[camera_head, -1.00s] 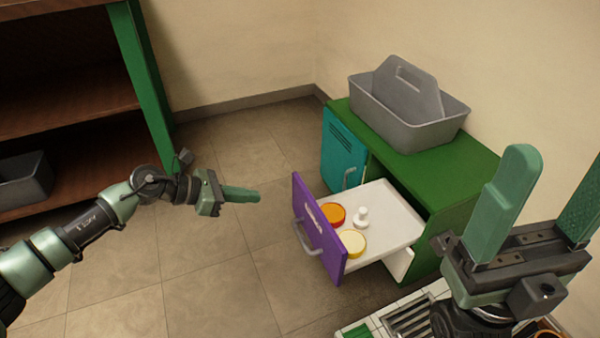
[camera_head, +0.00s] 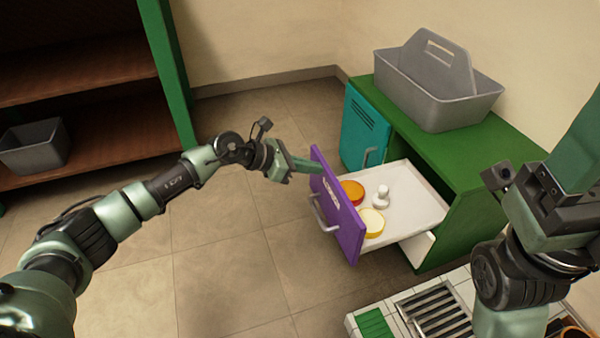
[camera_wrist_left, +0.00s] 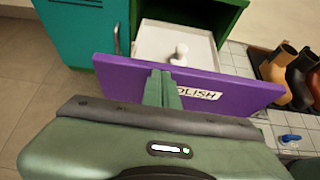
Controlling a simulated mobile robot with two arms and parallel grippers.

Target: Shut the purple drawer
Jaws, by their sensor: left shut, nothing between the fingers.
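The purple drawer (camera_head: 338,215) stands pulled out of the green cabinet (camera_head: 468,215). Its front has a grey bar handle and a white label; the label also shows in the left wrist view (camera_wrist_left: 197,93). An orange-topped round tin (camera_head: 352,191), a yellow-rimmed tin (camera_head: 371,222) and a white knobbed piece (camera_head: 381,196) are inside. My left gripper (camera_head: 318,166) is shut and empty, its tips at the upper far part of the drawer front. In the left wrist view the fingers (camera_wrist_left: 162,88) overlap the purple front; contact is unclear. My right gripper (camera_head: 575,150) is partly cut off at the right edge.
A teal door (camera_head: 364,130) with a handle is beside the drawer. A grey caddy (camera_head: 436,82) stands on the cabinet top. A grated tray (camera_head: 436,312) lies low at front right. Brown shelves (camera_head: 85,142) stand left. The floor before the drawer is clear.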

